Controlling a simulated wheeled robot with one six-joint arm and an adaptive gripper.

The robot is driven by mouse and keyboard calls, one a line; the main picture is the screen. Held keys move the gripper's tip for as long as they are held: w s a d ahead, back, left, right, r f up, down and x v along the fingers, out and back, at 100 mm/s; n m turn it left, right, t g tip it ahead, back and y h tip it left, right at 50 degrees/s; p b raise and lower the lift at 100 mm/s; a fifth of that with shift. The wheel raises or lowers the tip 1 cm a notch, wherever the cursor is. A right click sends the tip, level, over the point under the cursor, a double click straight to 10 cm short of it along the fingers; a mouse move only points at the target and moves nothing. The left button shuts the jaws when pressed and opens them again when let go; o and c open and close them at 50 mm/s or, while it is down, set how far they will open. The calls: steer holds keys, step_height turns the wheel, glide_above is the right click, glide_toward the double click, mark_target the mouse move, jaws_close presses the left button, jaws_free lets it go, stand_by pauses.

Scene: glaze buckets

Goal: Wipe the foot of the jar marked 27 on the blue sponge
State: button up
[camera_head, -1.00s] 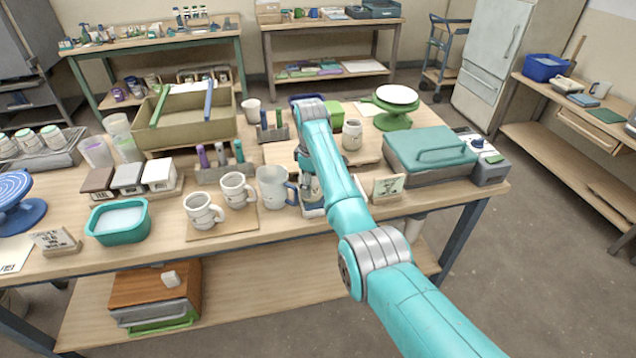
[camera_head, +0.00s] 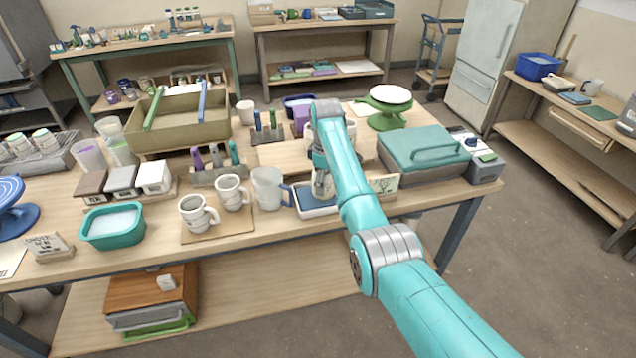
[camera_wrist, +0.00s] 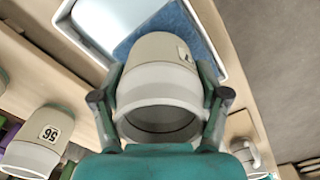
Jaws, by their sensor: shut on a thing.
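My gripper (camera_wrist: 160,105) is shut on a pale grey-beige jar (camera_wrist: 160,80); its mouth faces the wrist camera and its foot points away, towards the blue sponge (camera_wrist: 166,28). A small dark mark shows on the jar's side, but I cannot read its number. In the head view the held jar (camera_head: 322,186) is over the sponge (camera_head: 308,195), which lies in a white tray (camera_head: 318,212). I cannot tell whether the foot touches the sponge. Another jar (camera_wrist: 35,140), with a label reading like 56, stands at the left in the wrist view.
A clear pitcher (camera_head: 268,188) with a blue handle stands close left of the tray, beside two mugs (camera_head: 197,213) on a board. A card with a tree drawing (camera_head: 384,184) stands close right.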

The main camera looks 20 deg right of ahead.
steer(key=shift+d+r, duration=0.1)
steer(key=shift+d, duration=0.6)
steer(key=shift+a, duration=3.5)
step_height(320, 180, up, 7)
